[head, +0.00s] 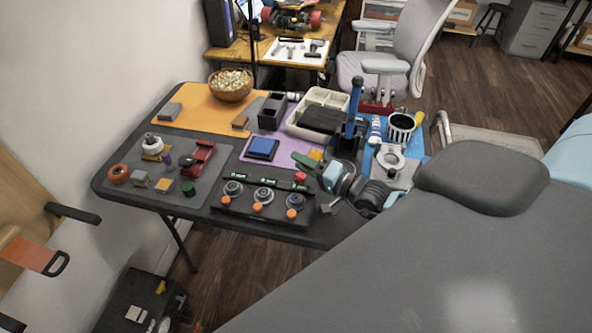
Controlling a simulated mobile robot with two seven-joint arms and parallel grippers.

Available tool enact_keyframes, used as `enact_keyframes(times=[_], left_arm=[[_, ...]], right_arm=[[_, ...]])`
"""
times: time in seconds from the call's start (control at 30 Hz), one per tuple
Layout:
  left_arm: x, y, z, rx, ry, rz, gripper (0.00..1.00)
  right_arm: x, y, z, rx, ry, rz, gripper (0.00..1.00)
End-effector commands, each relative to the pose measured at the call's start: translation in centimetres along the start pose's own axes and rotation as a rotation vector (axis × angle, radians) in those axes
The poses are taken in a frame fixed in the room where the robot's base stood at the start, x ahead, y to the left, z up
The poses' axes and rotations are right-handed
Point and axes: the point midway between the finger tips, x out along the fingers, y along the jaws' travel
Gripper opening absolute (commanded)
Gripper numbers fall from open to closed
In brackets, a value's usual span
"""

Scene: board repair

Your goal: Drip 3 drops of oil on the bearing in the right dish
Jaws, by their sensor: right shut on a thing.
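A dark tray (250,214) at the table's front edge bears three round dishes with grey ring shapes in them: left (233,188), middle (263,195) and right (295,201). The bearings are too small to make out clearly. My right gripper (328,177) reaches in from the right, just behind and right of the right dish. It is shut on a small pale blue thing (333,171), apparently the oil bottle, partly hidden by the gripper. No drops show. My left gripper is not in view.
A grey mat (214,194) with small parts lies left. A blue block (262,148), a cream divided tray (304,124), a blue-handled press (352,118) and a striped cup (400,127) stand behind. A bowl (231,85) stands at the back.

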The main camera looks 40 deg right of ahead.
Motion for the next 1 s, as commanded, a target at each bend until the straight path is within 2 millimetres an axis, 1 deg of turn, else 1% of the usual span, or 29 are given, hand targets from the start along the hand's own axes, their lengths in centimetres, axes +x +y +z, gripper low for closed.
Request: enact_keyframes(times=[0.17, 0.27, 0.5, 1.0], left_arm=[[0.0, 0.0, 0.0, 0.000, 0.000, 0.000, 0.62], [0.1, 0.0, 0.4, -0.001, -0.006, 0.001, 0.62], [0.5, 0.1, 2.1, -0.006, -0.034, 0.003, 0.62], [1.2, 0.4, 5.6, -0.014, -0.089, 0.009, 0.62]], right_arm=[[0.0, 0.0, 0.0, 0.000, 0.000, -0.001, 0.12], [0.0, 0.2, 0.1, 0.016, 0.000, 0.000, 0.12], [-0.1, 1.0, 0.3, 0.130, -0.001, 0.003, 0.12], [0.0, 2.3, 0.6, 0.372, -0.001, 0.002, 0.12]])
